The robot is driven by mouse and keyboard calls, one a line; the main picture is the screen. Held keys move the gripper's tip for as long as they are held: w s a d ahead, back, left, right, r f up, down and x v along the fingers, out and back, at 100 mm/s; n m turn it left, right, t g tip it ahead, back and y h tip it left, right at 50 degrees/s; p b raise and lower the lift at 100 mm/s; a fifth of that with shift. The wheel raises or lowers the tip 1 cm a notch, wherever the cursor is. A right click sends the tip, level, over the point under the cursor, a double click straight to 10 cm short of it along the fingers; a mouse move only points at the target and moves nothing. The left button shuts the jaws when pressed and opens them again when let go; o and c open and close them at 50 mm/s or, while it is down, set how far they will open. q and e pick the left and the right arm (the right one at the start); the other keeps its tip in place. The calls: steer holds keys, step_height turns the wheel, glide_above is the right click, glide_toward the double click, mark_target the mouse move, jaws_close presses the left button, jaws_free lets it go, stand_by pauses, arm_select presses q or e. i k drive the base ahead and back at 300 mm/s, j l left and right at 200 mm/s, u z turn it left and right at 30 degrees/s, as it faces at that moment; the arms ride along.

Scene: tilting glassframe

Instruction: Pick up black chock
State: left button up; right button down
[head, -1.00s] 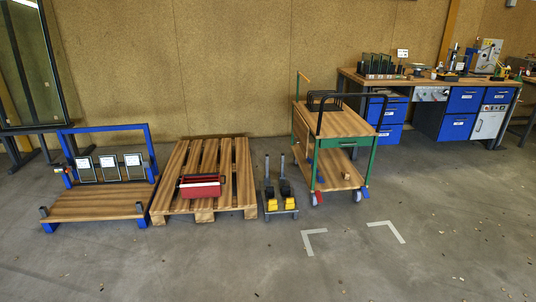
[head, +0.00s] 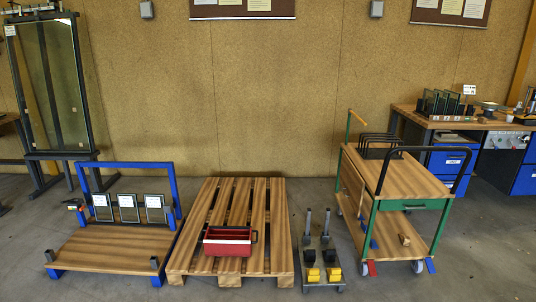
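Two black chocks stand side by side, one on the left (head: 309,257) and one on the right (head: 328,255). They sit on a small low grey stand (head: 325,288) with two upright grey posts at its back, right of the pallet. Two yellow chocks, left (head: 312,275) and right (head: 334,274), sit in front of them. The black chocks are small and dark here, so their exact shape is hard to tell. Neither of my grippers shows in the head view.
A wooden pallet (head: 200,247) with a red toolbox (head: 227,249) lies to the left. A green-framed wooden cart (head: 405,176) stands close on the right. A blue frame with a wooden platform (head: 112,248) and a tall glass frame (head: 50,75) are further left. A workbench (head: 432,121) stands at right.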

mark_target(310, 253)
steer(key=i+z, duration=0.15)
steer(key=i, duration=0.4)
steer(key=i+j+z, duration=0.2)
steer(key=i, duration=0.35)
steer(key=i+j+z, duration=0.15)
steer(key=i, duration=0.4)
